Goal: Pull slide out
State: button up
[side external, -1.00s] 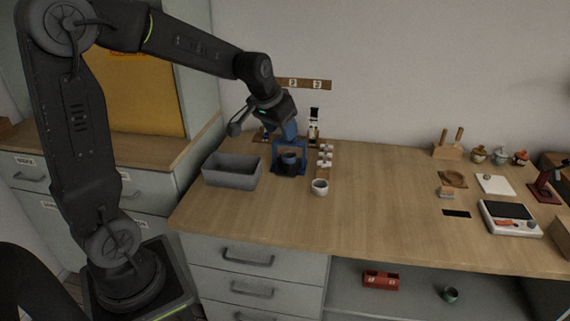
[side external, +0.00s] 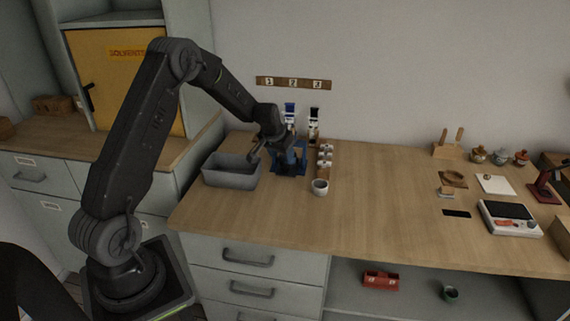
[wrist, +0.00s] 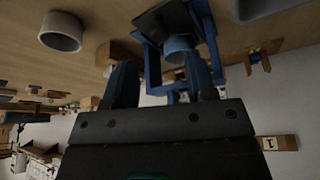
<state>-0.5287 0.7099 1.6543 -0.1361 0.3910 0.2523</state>
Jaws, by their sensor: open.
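A blue frame stand (side external: 303,160) stands on the worktop right of the grey bin. In the wrist view the blue frame (wrist: 152,68) shows with a blue cylinder (wrist: 181,47) inside it and a dark flat plate (wrist: 163,18) at its base. I cannot tell for sure which part is the slide. My gripper (side external: 283,160) is down at the stand and hides much of it in the side view. In the wrist view my gripper (wrist: 162,84) is open, its two fingers apart in front of the frame and cylinder. Contact with them cannot be made out.
The grey bin (side external: 231,171) is close on the left of my gripper. A white cup (side external: 320,187) and a rack of small white pieces (side external: 325,160) stand to the right. Two upright bottle-like items (side external: 313,125) are behind. The middle of the worktop is clear.

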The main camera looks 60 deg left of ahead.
aim_at(286, 166)
jog(key=x, duration=0.6)
jog(key=shift+c, duration=0.2)
grip_shut()
